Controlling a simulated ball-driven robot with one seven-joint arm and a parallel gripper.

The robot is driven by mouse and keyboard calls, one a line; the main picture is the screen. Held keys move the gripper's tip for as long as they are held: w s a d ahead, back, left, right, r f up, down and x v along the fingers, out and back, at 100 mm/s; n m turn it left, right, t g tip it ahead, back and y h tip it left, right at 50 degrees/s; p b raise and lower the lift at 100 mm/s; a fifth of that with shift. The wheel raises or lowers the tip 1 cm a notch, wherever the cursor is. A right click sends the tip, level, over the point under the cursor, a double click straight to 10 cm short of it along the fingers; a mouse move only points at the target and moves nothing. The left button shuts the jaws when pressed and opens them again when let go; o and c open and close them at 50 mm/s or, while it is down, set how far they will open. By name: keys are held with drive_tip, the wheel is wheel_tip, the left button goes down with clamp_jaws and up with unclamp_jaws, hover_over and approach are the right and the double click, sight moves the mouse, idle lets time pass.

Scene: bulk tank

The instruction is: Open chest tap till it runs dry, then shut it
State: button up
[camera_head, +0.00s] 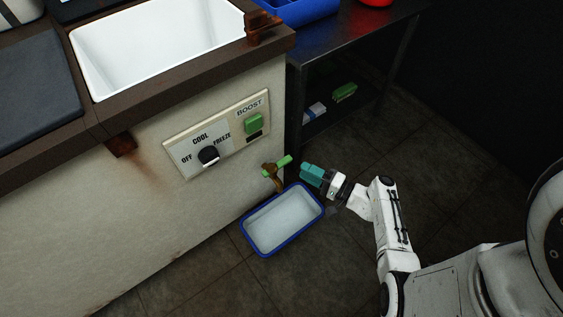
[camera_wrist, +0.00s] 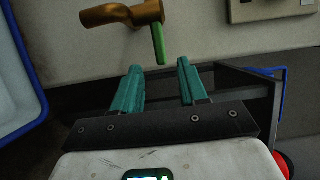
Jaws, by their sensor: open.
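The tap (camera_head: 273,178) is brass, low on the front of the pale chest (camera_head: 225,200), near its right end. Its green handle (camera_head: 284,161) sticks out from the top, toward my gripper. I see no stream from the spout. A blue-rimmed basin (camera_head: 248,237) stands on the floor below; its inside is pale, and I cannot tell how much water it holds. My gripper (camera_head: 303,170), with teal fingers, is open and empty just right of the handle. In the wrist view, the green handle (camera_wrist: 158,44) lies just beyond the gap between the fingertips (camera_wrist: 158,67).
A control panel (camera_head: 231,143) with a black knob and a green BOOST switch is above the tap. A dark metal shelf (camera_head: 330,42) stands right of the chest, holding a blue bin (camera_head: 300,11). A white tub (camera_head: 155,45) is set in the chest top.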

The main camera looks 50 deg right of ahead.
sight(288, 163)
drive_tip(key=w, duration=0.3)
drive_tip(key=w+b, duration=0.1)
drive_tip(key=w, duration=0.1)
drive_tip(key=w+a, duration=0.1)
drive_tip(key=w, duration=0.2)
drive_tip(key=shift+w, duration=0.35)
clamp_jaws()
